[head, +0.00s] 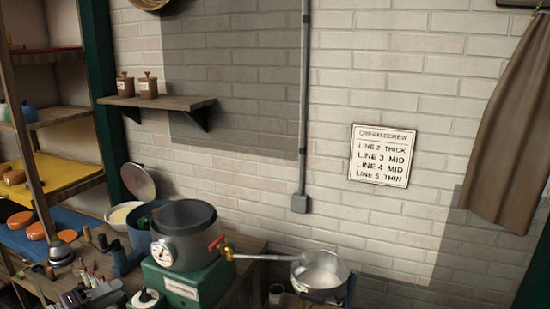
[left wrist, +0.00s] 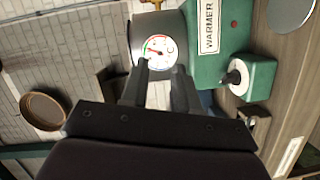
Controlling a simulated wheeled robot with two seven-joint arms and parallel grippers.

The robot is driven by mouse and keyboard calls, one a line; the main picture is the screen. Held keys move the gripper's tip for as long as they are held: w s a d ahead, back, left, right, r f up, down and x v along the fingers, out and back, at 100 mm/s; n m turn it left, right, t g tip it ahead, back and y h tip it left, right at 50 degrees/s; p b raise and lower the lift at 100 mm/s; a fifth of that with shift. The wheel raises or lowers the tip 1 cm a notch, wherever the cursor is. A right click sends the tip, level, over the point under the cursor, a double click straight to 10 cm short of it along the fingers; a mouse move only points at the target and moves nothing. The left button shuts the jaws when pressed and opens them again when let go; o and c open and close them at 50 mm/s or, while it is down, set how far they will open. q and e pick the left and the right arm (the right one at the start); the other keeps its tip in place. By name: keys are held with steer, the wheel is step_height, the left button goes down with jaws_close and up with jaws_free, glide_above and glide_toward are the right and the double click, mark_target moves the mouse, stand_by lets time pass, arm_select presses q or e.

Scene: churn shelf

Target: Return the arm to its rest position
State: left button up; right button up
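The gap between fingertips and gauge is hard to judge. The grey pot (head: 184,232) sits on the warmer, with a tap at its right side. My right gripper is not in view.
A steel pan (head: 320,272) with white contents stands right of the pot, below the tap. A blue pot (head: 140,222) and a bowl (head: 122,216) stand behind. Shelves (head: 62,178) with orange rounds rise at the left. The wall sign (head: 382,155) hangs clear at the right.

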arm_select(q)
steer(key=w+a+f+y, duration=0.1)
steer(key=a+f+y, duration=0.55)
steer(key=y, duration=0.25)
steer(key=s+d+f+m+g+y, duration=0.1)
steer(key=s+f+g+y, duration=0.2)
steer(key=s+g+y, duration=0.15)
steer(key=s+d+r+m+g+h, duration=0.1)
steer(key=s+d+m+g, duration=0.1)
steer(key=s+d, duration=0.4)
steer(key=s+d+r+m+g+h, duration=0.1)
steer(key=s+d+m+g, duration=0.1)
steer(key=s+d, duration=0.5)
steer(key=s+d+r+m+g+h, duration=0.1)
steer(key=s+d+g, duration=0.3)
steer(key=d, duration=1.1)
steer(key=shift+s+d+r+m, duration=0.2)
steer(key=shift+s+d+m, duration=0.2)
steer(key=shift+s+m, duration=0.65)
